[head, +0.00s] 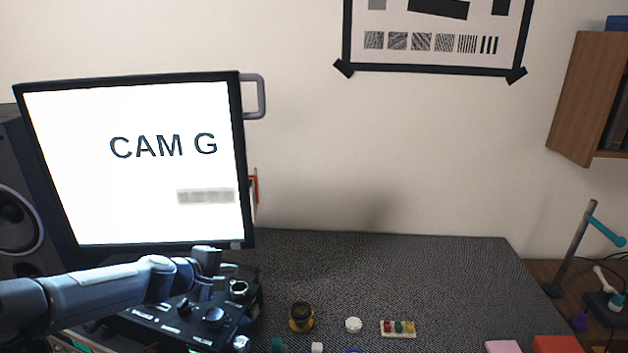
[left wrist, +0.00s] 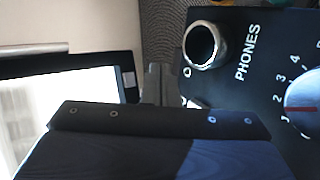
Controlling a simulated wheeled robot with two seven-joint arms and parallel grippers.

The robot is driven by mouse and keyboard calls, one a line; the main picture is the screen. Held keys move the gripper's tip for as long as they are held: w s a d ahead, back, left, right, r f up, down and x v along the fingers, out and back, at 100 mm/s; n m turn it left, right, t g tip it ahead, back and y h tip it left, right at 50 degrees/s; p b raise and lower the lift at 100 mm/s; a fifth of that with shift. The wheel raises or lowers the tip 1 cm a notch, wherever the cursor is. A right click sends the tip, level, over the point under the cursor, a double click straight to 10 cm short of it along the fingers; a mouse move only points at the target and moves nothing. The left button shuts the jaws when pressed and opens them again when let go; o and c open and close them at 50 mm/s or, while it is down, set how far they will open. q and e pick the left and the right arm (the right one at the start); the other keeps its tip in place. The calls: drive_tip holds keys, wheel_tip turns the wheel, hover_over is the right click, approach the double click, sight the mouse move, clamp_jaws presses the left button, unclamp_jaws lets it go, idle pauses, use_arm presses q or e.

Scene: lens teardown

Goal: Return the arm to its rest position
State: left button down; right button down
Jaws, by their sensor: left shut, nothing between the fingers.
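My left arm comes in from the left in the head view. Its gripper (head: 208,262) is just above a black control box (head: 165,328) with knobs, below the monitor. In the left wrist view the gripper (left wrist: 160,85) is shut with nothing between its fingers. It is close to a metal PHONES socket (left wrist: 205,45) and a numbered knob (left wrist: 312,95); I cannot tell whether it touches the box. My right gripper is not in view.
A monitor (head: 80,170) reading "CAM G" stands behind my left arm. A brass-coloured ring part (head: 301,317), a white cap (head: 353,324) and a small tray (head: 387,333) lie on the dark mat (head: 430,270). The mat's back middle is clear. A stand (head: 575,245) is at right.

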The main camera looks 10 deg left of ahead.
use_arm(q)
drive_tip(key=s+d+r+m, duration=0.1)
drive_tip(key=s+d, duration=0.1)
drive_tip(key=s+d+r+m+g, duration=0.1)
drive_tip(key=s+d+m, duration=0.1)
drive_tip(key=s, duration=0.1)
drive_tip(key=s+d+r+m, duration=0.2)
drive_tip(key=s, duration=0.1)
drive_tip(key=shift+s+r+g+h, duration=0.1)
drive_tip(key=shift+s+g+h, duration=0.05)
drive_tip(key=shift+g+h, duration=0.2)
drive_tip(key=s+d+f+m+g, duration=0.1)
drive_tip(key=s+m, duration=0.3)
drive_tip(key=s, duration=0.9)
drive_tip(key=s+d+f+m+g, duration=0.1)
drive_tip(key=s+m, duration=0.3)
drive_tip(key=s, duration=0.9)
drive_tip(key=shift+d+g+y, duration=0.35)
drive_tip(key=shift+g+y, duration=0.1)
drive_tip(key=shift+g, duration=0.2)
drive_tip(key=shift+f, duration=0.1)
